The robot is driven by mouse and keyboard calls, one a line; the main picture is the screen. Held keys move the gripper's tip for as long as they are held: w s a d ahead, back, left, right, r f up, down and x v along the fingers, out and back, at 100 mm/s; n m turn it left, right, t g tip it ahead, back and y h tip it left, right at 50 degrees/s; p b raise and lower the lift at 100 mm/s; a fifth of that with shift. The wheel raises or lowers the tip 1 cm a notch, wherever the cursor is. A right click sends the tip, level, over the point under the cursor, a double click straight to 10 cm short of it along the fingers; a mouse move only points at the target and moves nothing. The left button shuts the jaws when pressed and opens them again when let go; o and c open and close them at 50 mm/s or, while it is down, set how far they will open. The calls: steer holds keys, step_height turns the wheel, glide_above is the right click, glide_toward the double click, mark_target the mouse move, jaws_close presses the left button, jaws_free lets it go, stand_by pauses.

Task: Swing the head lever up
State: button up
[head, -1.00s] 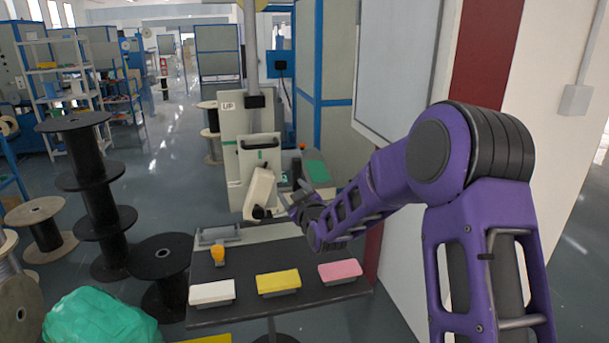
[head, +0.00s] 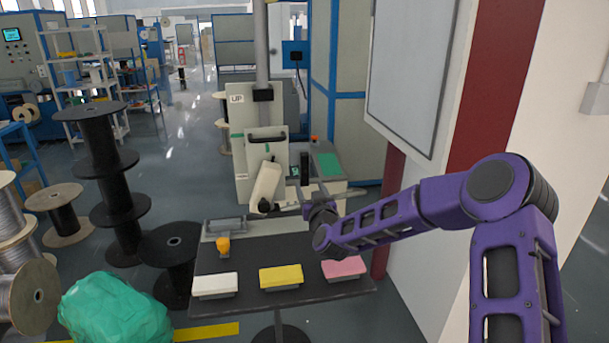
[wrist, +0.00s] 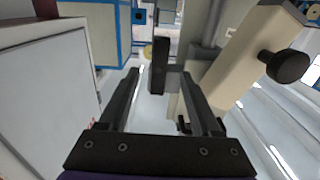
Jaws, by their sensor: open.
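The machine (head: 241,148) with an "UP" label stands behind the table. A cream swing piece (head: 266,184) hangs tilted on its front, with a black knob at its lower end; in the wrist view the cream piece (wrist: 244,62) and black knob (wrist: 287,66) are at the upper right. A black upright bar (head: 304,170), which looks like the lever's grip, is right of it. My gripper (head: 311,194) is just right of the cream piece, near the bar. In the wrist view my gripper (wrist: 160,76) is open, with the bar (wrist: 158,60) between its fingertips in the picture; contact cannot be told.
A dark table (head: 248,300) stands in front, bearing white (head: 215,282), yellow (head: 281,274) and pink (head: 344,266) blocks and an orange-topped item (head: 223,244). A wall with a panel (head: 405,75) is close on the right. Black spools (head: 107,172) and a green bag (head: 115,312) stand left.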

mark_target(305, 176)
steer(key=x, duration=0.8)
steer(key=shift+w+a, duration=0.1)
steer(key=shift+w, duration=0.2)
jaws_close()
steer(key=shift+f, duration=0.1)
stand_by(1.0)
